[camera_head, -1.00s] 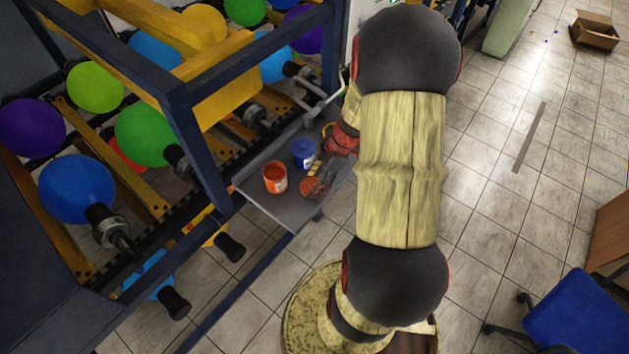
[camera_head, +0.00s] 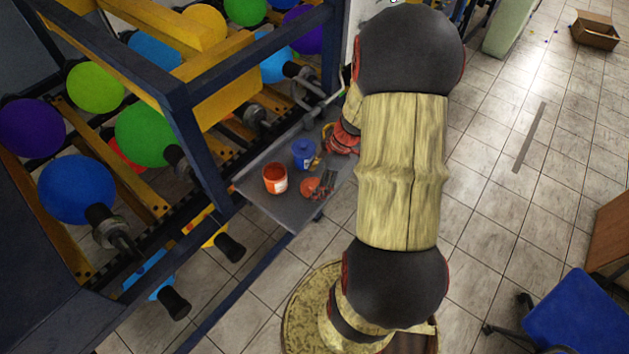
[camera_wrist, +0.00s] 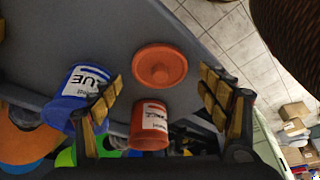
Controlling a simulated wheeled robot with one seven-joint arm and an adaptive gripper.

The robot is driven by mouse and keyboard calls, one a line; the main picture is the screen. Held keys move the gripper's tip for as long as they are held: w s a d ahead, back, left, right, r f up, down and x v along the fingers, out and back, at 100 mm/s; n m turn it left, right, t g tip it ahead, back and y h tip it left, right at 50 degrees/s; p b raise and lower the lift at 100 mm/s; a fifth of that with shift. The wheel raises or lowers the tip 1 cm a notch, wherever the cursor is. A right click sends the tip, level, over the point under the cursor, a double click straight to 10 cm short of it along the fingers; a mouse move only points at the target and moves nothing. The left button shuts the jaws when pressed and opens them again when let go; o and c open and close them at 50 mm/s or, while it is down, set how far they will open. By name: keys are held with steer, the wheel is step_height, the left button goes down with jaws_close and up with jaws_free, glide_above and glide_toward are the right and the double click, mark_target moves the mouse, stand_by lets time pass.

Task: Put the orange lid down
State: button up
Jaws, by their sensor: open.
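The orange lid (camera_head: 310,187) lies flat on the grey tray (camera_head: 291,215), beside the open orange paint can (camera_head: 275,180). In the wrist view the lid (camera_wrist: 160,66) shows whole, with its round knob facing me. My gripper (camera_wrist: 162,77) is open. Its yellow-padded fingers stand apart on either side of the lid's outline, and neither appears to touch it. The labelled orange can (camera_wrist: 150,127) shows below the lid in the wrist view. In the head view my arm hides part of the gripper.
A blue can (camera_head: 304,154) stands on the tray close to my gripper; it also shows near the left finger in the wrist view (camera_wrist: 80,85). The balloon machine's dark blue frame (camera_head: 190,130) rises left of the tray.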

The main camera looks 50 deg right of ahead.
steer(key=v, duration=1.1)
steer(key=w+a+r+m+h, duration=0.2)
steer(key=a+r+m, duration=0.1)
steer(key=a+r, duration=0.85)
steer(key=s+a+r+m+t, duration=0.1)
steer(key=s+a+r+m, duration=0.1)
steer(key=a, duration=0.3)
steer(key=s+a+r+m+t+h, duration=0.1)
steer(key=s+a+r+m, duration=0.1)
steer(key=a, duration=0.3)
steer(key=s+a+r+m, duration=0.2)
steer(key=a+r, duration=0.1)
steer(key=a, duration=0.2)
steer(key=shift+s+r+m+t, duration=0.25)
steer(key=shift+r+m+t, duration=0.05)
steer(key=shift+m+t, duration=0.1)
